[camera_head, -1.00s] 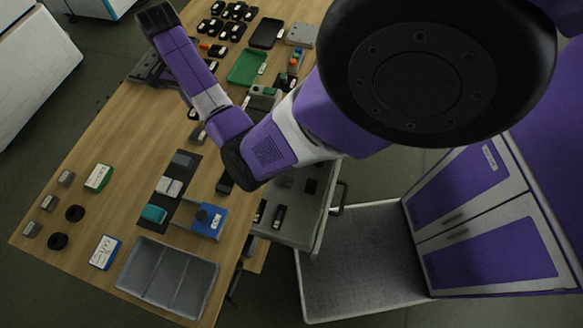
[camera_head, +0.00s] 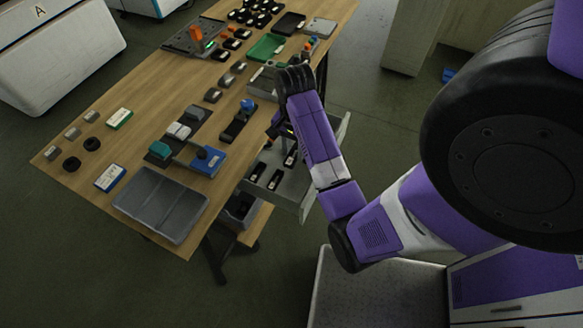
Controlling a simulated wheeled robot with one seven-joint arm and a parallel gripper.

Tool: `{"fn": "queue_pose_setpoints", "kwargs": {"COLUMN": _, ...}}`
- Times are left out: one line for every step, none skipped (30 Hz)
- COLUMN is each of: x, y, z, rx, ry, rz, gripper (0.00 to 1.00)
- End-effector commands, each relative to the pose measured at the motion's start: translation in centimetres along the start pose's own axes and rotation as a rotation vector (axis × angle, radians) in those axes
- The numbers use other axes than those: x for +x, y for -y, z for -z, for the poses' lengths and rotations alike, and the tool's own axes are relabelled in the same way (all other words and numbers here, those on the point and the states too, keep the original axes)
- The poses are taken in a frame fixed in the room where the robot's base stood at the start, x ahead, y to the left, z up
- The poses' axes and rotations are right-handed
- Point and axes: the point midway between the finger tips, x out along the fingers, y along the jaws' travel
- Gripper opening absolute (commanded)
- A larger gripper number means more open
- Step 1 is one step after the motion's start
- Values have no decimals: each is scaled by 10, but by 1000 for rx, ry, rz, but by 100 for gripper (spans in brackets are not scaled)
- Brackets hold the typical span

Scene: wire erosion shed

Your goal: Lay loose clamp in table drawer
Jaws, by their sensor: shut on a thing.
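The table drawer (camera_head: 292,196) is pulled out from the right side of the wooden table. It is grey and open on top, with several black pieces, some with white labels, lying in it. My gripper (camera_head: 281,129) hangs at the drawer's far end, close to the table's right edge, mostly hidden behind my wrist. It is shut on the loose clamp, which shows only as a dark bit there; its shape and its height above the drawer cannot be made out.
On the table (camera_head: 75,190) are a grey divided tray (camera_head: 160,203), a blue block (camera_head: 207,160), a black device with a blue knob (camera_head: 240,120) and a green tray (camera_head: 266,47). A fixture with an orange part (camera_head: 195,36) stands at the far left edge.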

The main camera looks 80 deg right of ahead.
Motion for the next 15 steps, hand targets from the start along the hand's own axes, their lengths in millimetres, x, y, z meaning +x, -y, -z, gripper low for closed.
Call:
{"fn": "queue_pose_setpoints", "kwargs": {"x": 5, "y": 0, "z": 0, "rx": -1, "ry": -1, "rz": 1, "gripper": 0}}
{"fn": "queue_pose_setpoints", "kwargs": {"x": 8, "y": -1, "z": 0, "rx": -2, "ry": 0, "rz": 1, "gripper": 0}}
{"fn": "queue_pose_setpoints", "kwargs": {"x": 13, "y": -1, "z": -1, "rx": -2, "ry": 0, "rz": 1, "gripper": 0}}
{"fn": "queue_pose_setpoints", "kwargs": {"x": 18, "y": -1, "z": -1, "rx": -2, "ry": 0, "rz": 1, "gripper": 0}}
{"fn": "queue_pose_setpoints", "kwargs": {"x": 22, "y": -1, "z": -1, "rx": -2, "ry": 0, "rz": 1, "gripper": 0}}
{"fn": "queue_pose_setpoints", "kwargs": {"x": 29, "y": -1, "z": -1, "rx": -2, "ry": 0, "rz": 1, "gripper": 0}}
{"fn": "queue_pose_setpoints", "kwargs": {"x": 34, "y": -1, "z": 0, "rx": -1, "ry": 0, "rz": 1, "gripper": 0}}
{"fn": "queue_pose_setpoints", "kwargs": {"x": 39, "y": -1, "z": 0, "rx": -1, "ry": 0, "rz": 1, "gripper": 0}}
{"fn": "queue_pose_setpoints", "kwargs": {"x": 45, "y": -1, "z": 0, "rx": -1, "ry": 0, "rz": 1, "gripper": 0}}
{"fn": "queue_pose_setpoints", "kwargs": {"x": 50, "y": -1, "z": 0, "rx": -1, "ry": 0, "rz": 1, "gripper": 0}}
{"fn": "queue_pose_setpoints", "kwargs": {"x": 55, "y": -1, "z": 0, "rx": -1, "ry": 0, "rz": 1, "gripper": 0}}
{"fn": "queue_pose_setpoints", "kwargs": {"x": 61, "y": -1, "z": 0, "rx": -1, "ry": 0, "rz": 1, "gripper": 0}}
{"fn": "queue_pose_setpoints", "kwargs": {"x": 66, "y": -1, "z": 0, "rx": -1, "ry": 0, "rz": 1, "gripper": 0}}
{"fn": "queue_pose_setpoints", "kwargs": {"x": 69, "y": -1, "z": -1, "rx": -1, "ry": 1, "rz": -1, "gripper": 0}}
{"fn": "queue_pose_setpoints", "kwargs": {"x": 77, "y": -2, "z": -1, "rx": -1, "ry": 3, "rz": -4, "gripper": 0}}
